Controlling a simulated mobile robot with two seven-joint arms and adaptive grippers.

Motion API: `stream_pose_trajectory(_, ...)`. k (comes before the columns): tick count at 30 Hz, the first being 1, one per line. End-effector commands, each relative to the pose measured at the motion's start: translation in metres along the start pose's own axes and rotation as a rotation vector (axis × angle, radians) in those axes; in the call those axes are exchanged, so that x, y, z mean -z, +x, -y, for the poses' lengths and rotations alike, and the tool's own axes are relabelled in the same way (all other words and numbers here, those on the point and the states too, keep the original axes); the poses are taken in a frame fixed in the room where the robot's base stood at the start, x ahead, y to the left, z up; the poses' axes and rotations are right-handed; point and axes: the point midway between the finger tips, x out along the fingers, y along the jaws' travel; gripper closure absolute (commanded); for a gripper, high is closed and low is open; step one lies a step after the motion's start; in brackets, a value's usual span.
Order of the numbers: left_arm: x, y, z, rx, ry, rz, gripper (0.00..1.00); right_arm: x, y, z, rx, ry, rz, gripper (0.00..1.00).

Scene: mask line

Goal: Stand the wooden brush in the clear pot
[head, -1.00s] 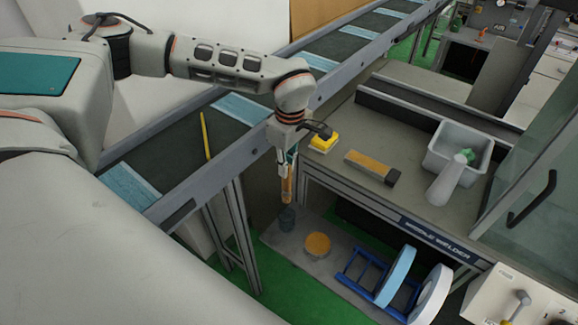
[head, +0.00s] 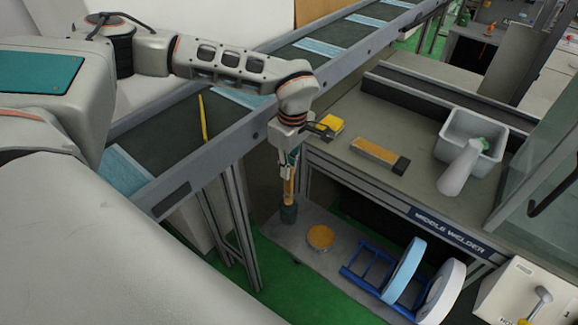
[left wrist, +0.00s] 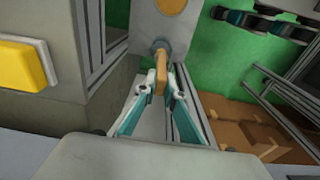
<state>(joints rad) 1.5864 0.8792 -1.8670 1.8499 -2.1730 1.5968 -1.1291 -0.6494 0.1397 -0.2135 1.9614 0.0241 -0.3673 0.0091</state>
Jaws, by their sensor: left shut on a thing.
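My left gripper (head: 290,172) is shut on the wooden brush (head: 288,190) and holds it upright above the low grey shelf. The brush's lower end meets the mouth of the clear pot (head: 288,214), a small bluish see-through cup; I cannot tell how deep it reaches inside. In the left wrist view, the gripper's fingers (left wrist: 161,88) close on the brush (left wrist: 160,76), which points toward the pot (left wrist: 160,47). The pot is partly hidden there. My right gripper is not in view.
On the low shelf (head: 270,232) stand an orange-topped round thing (head: 320,237) and a blue rack (head: 370,265) with reels. The welder bench (head: 345,185) is close on the right, with a yellow block (head: 330,125) near the arm. The conveyor (head: 190,175) runs on the left.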

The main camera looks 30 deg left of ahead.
Motion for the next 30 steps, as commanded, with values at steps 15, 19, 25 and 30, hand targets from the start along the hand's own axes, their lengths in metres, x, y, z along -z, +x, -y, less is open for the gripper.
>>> stream_pose_trajectory(15,-0.003,0.039,0.000,0.001,0.001,0.000,1.00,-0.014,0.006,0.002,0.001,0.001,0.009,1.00)
stream_pose_trajectory(19,-0.004,0.048,0.000,0.002,0.001,0.000,1.00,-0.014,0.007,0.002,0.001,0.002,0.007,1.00)
stream_pose_trajectory(25,-0.004,0.059,0.000,0.000,0.000,0.000,1.00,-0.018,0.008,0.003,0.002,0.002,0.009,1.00)
stream_pose_trajectory(30,-0.004,0.062,0.000,0.000,0.000,0.000,1.00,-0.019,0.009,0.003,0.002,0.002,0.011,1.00)
